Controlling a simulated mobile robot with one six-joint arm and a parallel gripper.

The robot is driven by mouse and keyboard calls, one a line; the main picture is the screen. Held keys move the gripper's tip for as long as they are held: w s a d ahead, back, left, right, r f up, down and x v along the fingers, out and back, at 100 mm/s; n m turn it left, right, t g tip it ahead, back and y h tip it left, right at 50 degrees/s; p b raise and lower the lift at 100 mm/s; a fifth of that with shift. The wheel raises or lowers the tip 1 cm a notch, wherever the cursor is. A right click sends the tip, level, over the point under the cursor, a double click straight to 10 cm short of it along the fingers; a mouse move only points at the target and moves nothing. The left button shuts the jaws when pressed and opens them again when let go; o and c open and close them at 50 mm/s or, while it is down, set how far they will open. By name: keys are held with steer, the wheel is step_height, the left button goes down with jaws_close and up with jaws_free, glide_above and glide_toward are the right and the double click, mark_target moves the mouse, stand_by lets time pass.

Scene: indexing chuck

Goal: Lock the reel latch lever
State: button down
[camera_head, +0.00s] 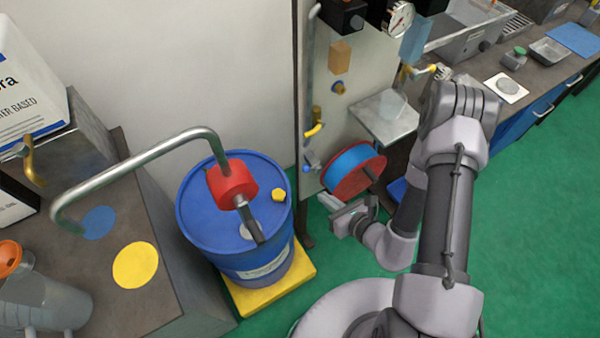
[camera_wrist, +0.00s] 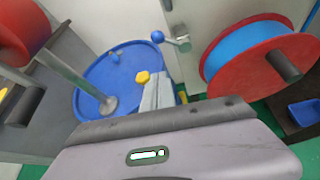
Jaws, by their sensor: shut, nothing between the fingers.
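The reel (camera_head: 352,172) has red flanges and a blue band and is mounted by the grey panel. It fills the upper right of the wrist view (camera_wrist: 232,55). Left of it is a small metal lever with a blue ball knob (camera_head: 307,168), which I take as the latch lever. In the wrist view the lever (camera_wrist: 158,37) points left from its metal pivot. My gripper (camera_head: 328,202) is below and in front of the reel, apart from the lever. Its fingers (camera_wrist: 158,90) are shut and empty, below the knob in the wrist view.
A blue drum (camera_head: 235,225) with a red pump (camera_head: 232,182) stands on a yellow base (camera_head: 270,290) left of my gripper. A yellow-handled valve (camera_head: 314,128) is on the panel (camera_head: 368,65) above the lever. A grey shelf (camera_head: 385,117) juts out above the reel. Green floor is open at right.

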mark_target(312, 169)
steer(key=shift+s+d+f, duration=0.15)
steer(key=shift+d+f, duration=0.05)
steer(key=shift+f, duration=0.3)
steer(key=b+x, duration=0.3)
steer(key=x, duration=0.7)
steer(key=shift+w+d+r+p, duration=0.1)
steer(key=shift+w+r+p, duration=0.1)
steer(key=shift+r, duration=0.8)
steer(key=shift+w+r+p, duration=0.15)
steer(key=shift+w+r, duration=0.05)
steer(key=shift+r, duration=0.8)
